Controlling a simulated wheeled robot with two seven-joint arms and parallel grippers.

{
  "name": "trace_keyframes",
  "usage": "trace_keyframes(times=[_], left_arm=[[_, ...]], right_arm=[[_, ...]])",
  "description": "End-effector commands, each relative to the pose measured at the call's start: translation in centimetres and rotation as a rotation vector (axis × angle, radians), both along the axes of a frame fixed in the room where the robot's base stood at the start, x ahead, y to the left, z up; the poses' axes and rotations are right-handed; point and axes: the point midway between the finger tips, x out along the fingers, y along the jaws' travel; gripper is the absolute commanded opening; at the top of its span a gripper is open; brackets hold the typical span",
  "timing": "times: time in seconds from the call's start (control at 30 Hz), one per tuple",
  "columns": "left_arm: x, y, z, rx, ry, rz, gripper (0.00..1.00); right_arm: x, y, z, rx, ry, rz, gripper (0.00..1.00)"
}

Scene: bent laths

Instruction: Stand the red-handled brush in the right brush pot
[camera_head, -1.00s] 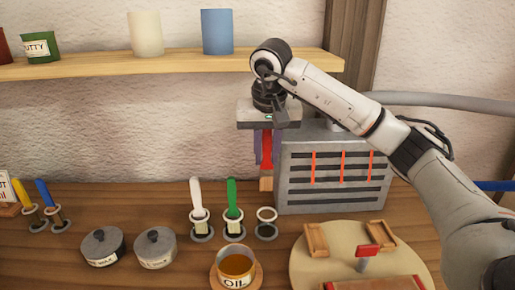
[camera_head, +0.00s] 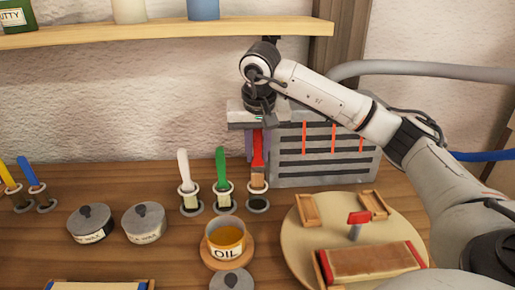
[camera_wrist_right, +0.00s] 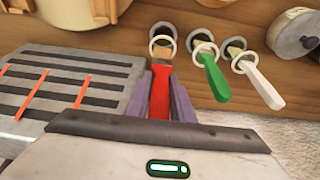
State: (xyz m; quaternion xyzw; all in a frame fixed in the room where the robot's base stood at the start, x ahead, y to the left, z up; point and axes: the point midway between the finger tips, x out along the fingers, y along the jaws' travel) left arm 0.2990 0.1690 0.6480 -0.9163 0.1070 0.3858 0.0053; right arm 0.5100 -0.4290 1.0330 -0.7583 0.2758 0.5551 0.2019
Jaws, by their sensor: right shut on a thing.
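The red-handled brush (camera_head: 258,150) hangs upright, pale bristles down, in my right gripper (camera_head: 257,157). The gripper's purple fingers are shut on the red handle, which also shows in the right wrist view (camera_wrist_right: 160,95). The right brush pot (camera_head: 258,204) is the rightmost of a row, with a pale ring above a dark base. The bristle end is at the level of this ring; I cannot tell whether it is inside or just above it. In the right wrist view the pot's ring (camera_wrist_right: 162,46) shows just beyond the bristles. My left gripper is not in view.
Neighbouring pots hold a green brush (camera_head: 221,170) and a white brush (camera_head: 184,170). A grey slotted rack (camera_head: 325,175) stands close on the right. An oil cup (camera_head: 226,240) and a round board (camera_head: 300,225) are in front. A shelf (camera_head: 150,32) runs above.

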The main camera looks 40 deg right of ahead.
Motion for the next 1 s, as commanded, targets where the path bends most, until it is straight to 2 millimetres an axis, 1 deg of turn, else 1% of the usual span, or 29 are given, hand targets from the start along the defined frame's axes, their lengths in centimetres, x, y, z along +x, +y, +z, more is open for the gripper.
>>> trace_keyframes(times=[0.03,0.1,0.4,0.6,0.93,0.97,1.0], left_arm=[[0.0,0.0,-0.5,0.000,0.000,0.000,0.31],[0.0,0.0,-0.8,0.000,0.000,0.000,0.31],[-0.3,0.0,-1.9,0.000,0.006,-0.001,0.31],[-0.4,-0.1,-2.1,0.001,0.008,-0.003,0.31],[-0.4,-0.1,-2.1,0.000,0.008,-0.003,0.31],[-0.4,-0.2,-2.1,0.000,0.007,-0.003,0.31],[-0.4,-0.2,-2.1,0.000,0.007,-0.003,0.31]], right_arm=[[0.0,0.0,-0.7,-0.001,0.001,0.000,0.00],[0.0,0.0,-1.2,-0.001,0.002,-0.001,0.00],[0.0,-0.1,-3.2,-0.001,0.001,-0.001,0.00],[0.0,-0.1,-3.8,-0.001,0.001,-0.001,0.00],[0.0,0.0,-3.8,-0.001,0.001,0.000,0.00],[0.0,0.0,-3.8,-0.001,0.001,0.000,0.26],[0.0,0.0,-3.8,-0.001,0.001,0.000,0.33]])
